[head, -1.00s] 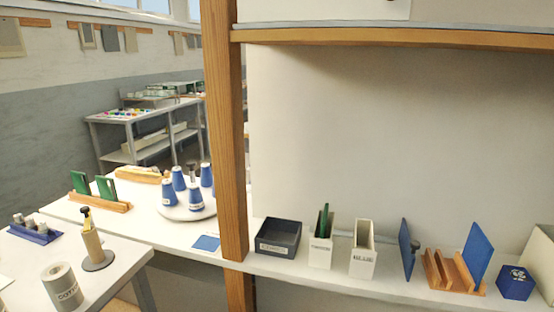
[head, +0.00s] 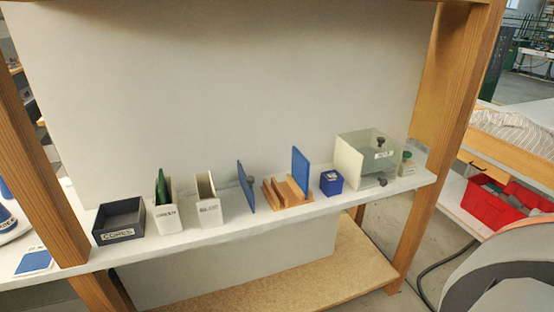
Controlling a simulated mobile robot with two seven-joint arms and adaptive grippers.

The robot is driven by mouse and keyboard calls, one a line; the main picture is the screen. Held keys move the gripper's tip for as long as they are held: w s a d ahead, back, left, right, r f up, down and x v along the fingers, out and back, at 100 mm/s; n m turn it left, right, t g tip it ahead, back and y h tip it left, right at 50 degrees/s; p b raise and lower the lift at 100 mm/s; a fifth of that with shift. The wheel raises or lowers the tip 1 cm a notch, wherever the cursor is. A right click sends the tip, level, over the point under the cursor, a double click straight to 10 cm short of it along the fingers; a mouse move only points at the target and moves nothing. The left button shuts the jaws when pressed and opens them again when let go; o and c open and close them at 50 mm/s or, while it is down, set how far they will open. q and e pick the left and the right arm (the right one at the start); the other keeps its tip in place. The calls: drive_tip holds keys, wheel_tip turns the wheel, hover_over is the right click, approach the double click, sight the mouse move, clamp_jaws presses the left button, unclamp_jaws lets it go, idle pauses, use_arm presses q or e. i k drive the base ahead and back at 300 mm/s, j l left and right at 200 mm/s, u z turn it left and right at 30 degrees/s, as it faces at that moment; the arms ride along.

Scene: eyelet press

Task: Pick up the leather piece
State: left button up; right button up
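No piece in view is marked as leather, and I cannot tell which one it is. Thin flat pieces show in the head view: a blue panel (head: 300,168) stands upright in a wooden slotted rack (head: 268,192). Another blue panel (head: 246,187) stands on edge left of the rack. A green piece (head: 162,187) sticks up from the white bin labelled GREEN (head: 168,219). Neither of my grippers is in view.
On the shelf are a dark box labelled CORDS (head: 119,234), a second white bin (head: 209,211), a blue cube (head: 331,183) and a clear box (head: 380,160). Wooden posts (head: 38,170) flank it. A red crate (head: 495,200) stands right; a grey curved object (head: 505,275) fills the lower right.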

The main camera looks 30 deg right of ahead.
sight(300, 165)
drive_tip(key=z, duration=1.2)
